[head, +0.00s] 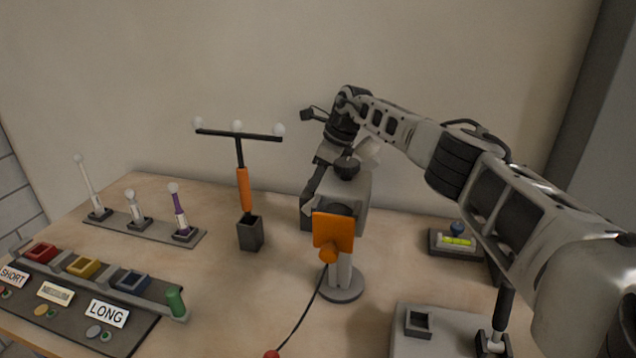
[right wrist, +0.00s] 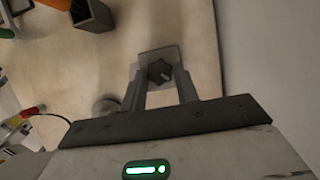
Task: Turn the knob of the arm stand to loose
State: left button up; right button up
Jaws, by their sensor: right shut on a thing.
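The arm stand (head: 341,288) has a round grey foot and a short pale post, in the middle of the table in the head view. An orange part (head: 333,232) shows above the foot. In the right wrist view a dark star-shaped knob (right wrist: 159,71) sits in front of a grey plate. My right gripper (right wrist: 158,76) has one finger on each side of this knob and is shut on it. In the head view my right gripper (head: 338,203) is above the stand and hides the knob. The knob's loose or tight marking cannot be read. My left gripper is not in view.
A T-shaped tool with an orange handle (head: 243,188) stands in a dark box (head: 250,235) left of the stand. A rack (head: 150,229) of white-tipped rods and a labelled tray (head: 100,330) are farther left. A spirit level (head: 456,242) is at right. A cable runs forward from the stand.

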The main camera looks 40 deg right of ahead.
jog(key=shift+n+b, duration=0.35)
jog(key=shift+n, duration=0.25)
jog(key=o, duration=1)
jog(key=shift+c, duration=0.2)
jog(key=v, duration=1.6)
jog(key=shift+w+d+g+p, duration=0.25)
jog(key=shift+w+g+p, duration=0.05)
jog(key=shift+w, duration=0.1)
